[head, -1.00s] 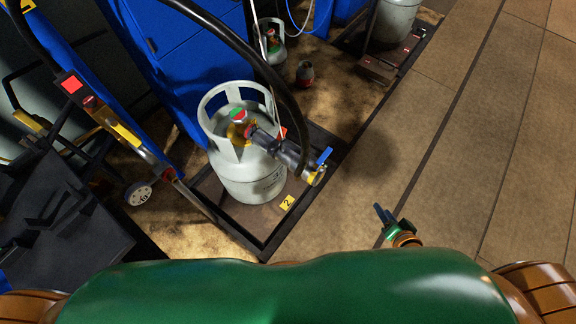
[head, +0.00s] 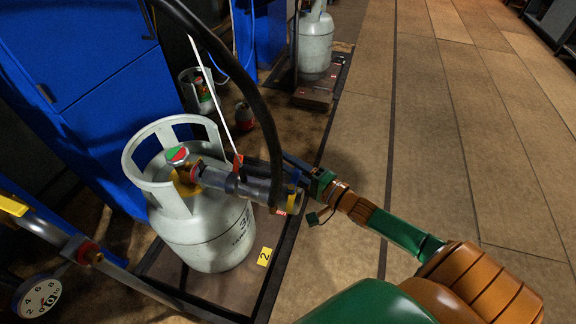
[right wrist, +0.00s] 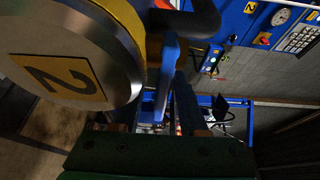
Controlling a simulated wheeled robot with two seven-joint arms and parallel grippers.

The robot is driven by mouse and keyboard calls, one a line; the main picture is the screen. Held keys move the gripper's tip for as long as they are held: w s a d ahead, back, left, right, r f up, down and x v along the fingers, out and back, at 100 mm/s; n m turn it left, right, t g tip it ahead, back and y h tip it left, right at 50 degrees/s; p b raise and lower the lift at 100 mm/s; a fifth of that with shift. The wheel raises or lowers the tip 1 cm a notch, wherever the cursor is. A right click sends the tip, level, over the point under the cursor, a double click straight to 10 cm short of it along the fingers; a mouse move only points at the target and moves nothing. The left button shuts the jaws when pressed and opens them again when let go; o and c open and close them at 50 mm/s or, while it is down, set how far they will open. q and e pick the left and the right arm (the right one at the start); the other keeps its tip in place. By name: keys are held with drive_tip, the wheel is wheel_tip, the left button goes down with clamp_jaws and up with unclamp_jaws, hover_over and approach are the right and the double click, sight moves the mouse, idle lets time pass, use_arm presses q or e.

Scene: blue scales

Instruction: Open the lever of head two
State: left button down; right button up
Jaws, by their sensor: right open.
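Filling head two (head: 240,183) is a dark, tube-like head joined to the valve of a pale grey gas cylinder (head: 207,235). In the right wrist view its round end face (right wrist: 70,75) carries a yellow label with a 2. Its blue lever (right wrist: 168,65) stands upright beside that face. My right gripper (head: 305,177) is at the outer end of the head. In the right wrist view my open right gripper (right wrist: 155,112) has the lever between its fingers; I cannot tell whether they touch it. The lever is mostly hidden in the head view. My left gripper is out of view.
A black hose (head: 235,65) arches down over the head. The cylinder stands on a dark-framed scale platform (head: 262,285) with a yellow 2 tag. A blue cabinet (head: 80,60) stands behind. A second cylinder (head: 315,45) is farther back. The tiled floor at right is clear.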

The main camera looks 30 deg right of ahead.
clamp_jaws()
idle(1.4)
